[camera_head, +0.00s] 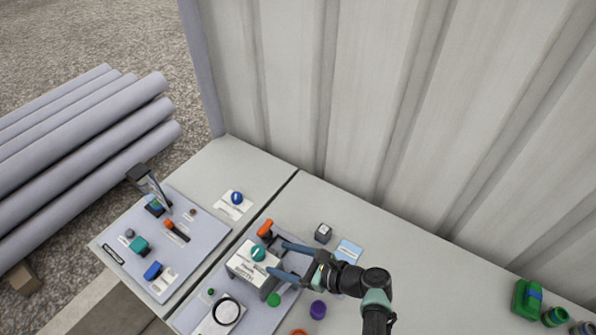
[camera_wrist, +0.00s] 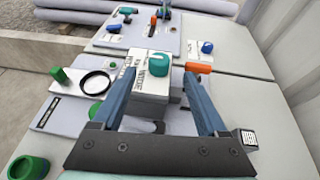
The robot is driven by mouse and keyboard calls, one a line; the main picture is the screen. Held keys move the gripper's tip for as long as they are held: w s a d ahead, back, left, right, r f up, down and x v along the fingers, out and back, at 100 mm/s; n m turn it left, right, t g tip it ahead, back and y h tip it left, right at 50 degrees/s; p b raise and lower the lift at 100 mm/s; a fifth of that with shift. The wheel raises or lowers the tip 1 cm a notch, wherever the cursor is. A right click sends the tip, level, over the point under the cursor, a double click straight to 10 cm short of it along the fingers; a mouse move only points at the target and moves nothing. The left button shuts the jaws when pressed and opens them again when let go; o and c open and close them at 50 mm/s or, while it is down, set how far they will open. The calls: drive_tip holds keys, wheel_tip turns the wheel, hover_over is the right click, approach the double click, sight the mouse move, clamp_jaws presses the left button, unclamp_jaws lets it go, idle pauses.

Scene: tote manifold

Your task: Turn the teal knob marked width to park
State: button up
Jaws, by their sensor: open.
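A teal knob (camera_head: 258,254) sits on a white labelled box (camera_head: 243,266) on the near panel. It also shows in the wrist view (camera_wrist: 158,58). Another teal knob (camera_head: 140,245) is on the left panel.
An orange handle (camera_head: 265,228) stands close beside my upper finger. A black ring (camera_head: 226,311), a green knob (camera_head: 273,299) and a purple knob (camera_head: 318,309) lie nearby. A dark cube (camera_head: 323,233) is behind. A corrugated wall (camera_head: 370,100) bounds the table; the table right of my arm is largely clear.

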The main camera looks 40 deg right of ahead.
drive_tip(key=shift+v, duration=2.2)
